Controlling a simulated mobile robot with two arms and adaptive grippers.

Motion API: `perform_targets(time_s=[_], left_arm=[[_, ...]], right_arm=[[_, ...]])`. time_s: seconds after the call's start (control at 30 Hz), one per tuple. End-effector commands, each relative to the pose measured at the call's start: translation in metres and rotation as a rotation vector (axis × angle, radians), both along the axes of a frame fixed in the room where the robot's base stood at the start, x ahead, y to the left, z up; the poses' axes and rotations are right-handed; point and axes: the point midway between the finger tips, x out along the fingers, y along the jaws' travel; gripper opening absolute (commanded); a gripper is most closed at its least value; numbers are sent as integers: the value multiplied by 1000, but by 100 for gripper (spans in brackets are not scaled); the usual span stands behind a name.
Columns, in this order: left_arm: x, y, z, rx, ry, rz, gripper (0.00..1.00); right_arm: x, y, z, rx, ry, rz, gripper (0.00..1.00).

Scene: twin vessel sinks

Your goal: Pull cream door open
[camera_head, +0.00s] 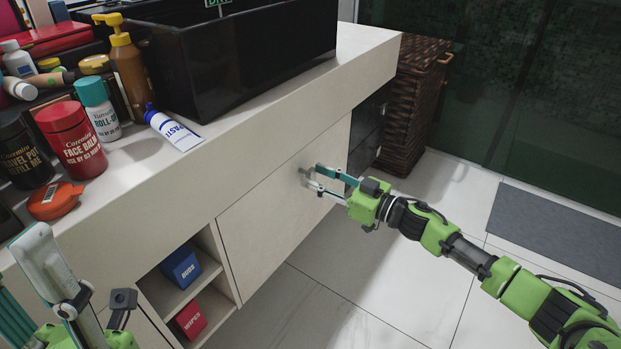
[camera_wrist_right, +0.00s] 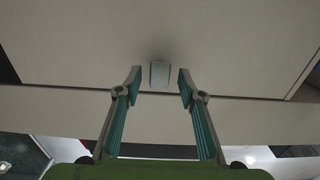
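The cream door (camera_head: 280,205) is the flat front below the counter and looks shut. A small grey knob (camera_head: 306,175) sits near its upper edge, and the knob also shows in the right wrist view (camera_wrist_right: 160,75). My right gripper (camera_head: 316,176) is open at the door. In the wrist view its two fingertips (camera_wrist_right: 160,80) stand on either side of the knob, with a gap on each side. My left gripper (camera_head: 26,262) is at the lower left, partly cut off by the frame edge, and its fingers look apart.
An open shelf left of the door holds a blue box (camera_head: 181,267) and a red box (camera_head: 190,320). Bottles and a black basin (camera_head: 240,60) stand on the counter (camera_head: 250,130). A wicker basket (camera_head: 413,105) stands beyond the door. The tiled floor (camera_head: 390,280) before the door is clear.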

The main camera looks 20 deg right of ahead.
Motion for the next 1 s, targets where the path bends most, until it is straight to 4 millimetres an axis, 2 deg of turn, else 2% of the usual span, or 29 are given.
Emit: perform_targets(time_s=[0.2, 0.57, 0.7, 1.0], left_arm=[[0, 0, -8, 1, 2, 0, 40], [1, 0, -8, 1, 1, 0, 40], [1, 0, -7, 1, -3, 0, 40], [0, 0, -4, 1, -7, 0, 40]], right_arm=[[18, 13, -1, 0, 0, -1, 36], [21, 16, 0, 0, 1, -1, 36], [20, 16, 0, 0, 1, -1, 0], [18, 14, 0, -1, 2, 3, 0]])
